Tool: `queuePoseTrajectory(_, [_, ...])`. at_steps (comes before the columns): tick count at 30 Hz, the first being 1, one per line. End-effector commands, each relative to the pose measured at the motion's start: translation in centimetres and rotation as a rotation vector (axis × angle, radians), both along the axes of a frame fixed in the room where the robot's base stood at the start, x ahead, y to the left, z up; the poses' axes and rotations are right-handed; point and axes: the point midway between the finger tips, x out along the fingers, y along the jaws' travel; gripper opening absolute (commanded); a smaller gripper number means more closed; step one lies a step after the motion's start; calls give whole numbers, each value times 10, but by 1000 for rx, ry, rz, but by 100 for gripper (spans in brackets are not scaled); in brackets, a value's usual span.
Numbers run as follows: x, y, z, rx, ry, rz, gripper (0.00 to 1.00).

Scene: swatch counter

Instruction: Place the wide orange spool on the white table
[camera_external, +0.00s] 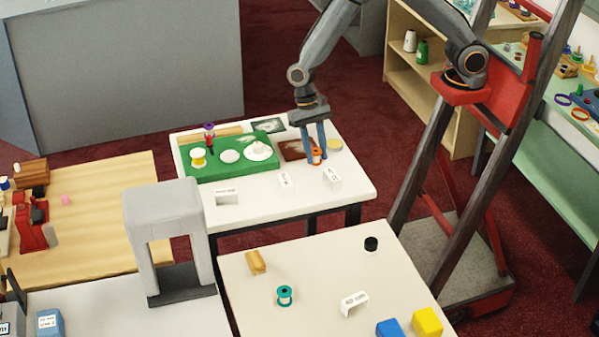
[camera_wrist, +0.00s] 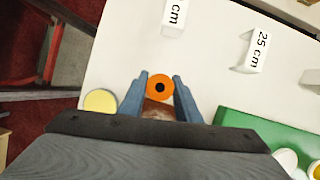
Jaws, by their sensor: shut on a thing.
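The orange spool (camera_external: 316,156) is at the white table (camera_external: 357,187), near its back right part. In the wrist view the orange spool (camera_wrist: 160,87) shows from above as an orange disc with a dark centre hole. My gripper (camera_external: 315,160) points down with its blue fingers on either side of the spool. In the wrist view the gripper (camera_wrist: 161,84) is shut on the spool. I cannot tell whether the spool touches the table top or is slightly above it.
A green mat (camera_external: 225,171) with white and yellow spools lies left on the table. A brown patch (camera_external: 293,149) and a pale yellow disc (camera_external: 334,144) are close to the gripper. White number signs (camera_external: 332,178) stand in front. The table's front right is clear.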

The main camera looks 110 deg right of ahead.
Motion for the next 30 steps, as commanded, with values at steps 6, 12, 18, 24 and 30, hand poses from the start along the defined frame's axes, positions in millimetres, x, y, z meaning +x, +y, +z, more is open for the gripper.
queuePoseTrajectory(6, [0,0,-1,0,1,0,49])
queuePoseTrajectory(12, [0,0,-1,0,0,0,49])
queuePoseTrajectory(18, [2,-4,10,0,-3,0,49])
queuePoseTrajectory(24, [5,-18,43,0,-5,0,49])
queuePoseTrajectory(30, [7,-33,81,0,-4,-1,49])
